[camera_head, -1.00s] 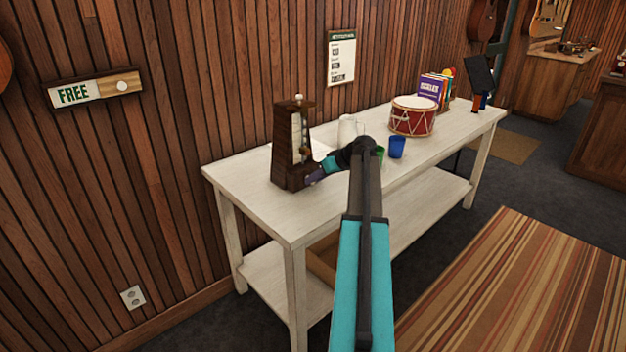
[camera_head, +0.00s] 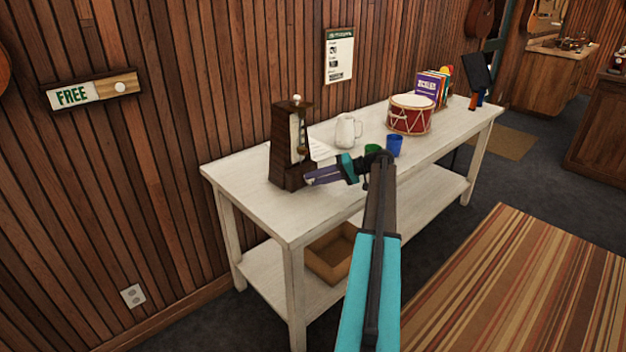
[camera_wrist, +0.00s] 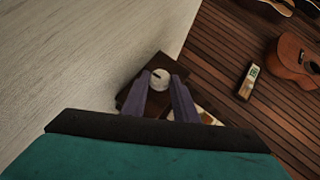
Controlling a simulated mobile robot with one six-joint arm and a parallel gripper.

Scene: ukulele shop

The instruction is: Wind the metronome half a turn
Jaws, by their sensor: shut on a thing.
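The metronome (camera_head: 284,150) is a dark wooden upright case with a pale face and a light knob on top. It stands at the near left end of the white table (camera_head: 245,190). My gripper (camera_head: 308,181) is low at the right side of the case, its purple fingers pointing left at it. In the wrist view, a round pale winding knob (camera_wrist: 160,78) with a dark mark sits on the dark case at the fingertips. My gripper (camera_wrist: 166,82) is shut on that knob; the fingers partly hide the grip and case.
A white pitcher (camera_head: 346,132), green cup (camera_head: 372,149), blue cup (camera_head: 394,146) and red drum (camera_head: 410,116) stand farther right on the table. A box (camera_head: 332,258) sits on the lower shelf. The wood wall is close behind.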

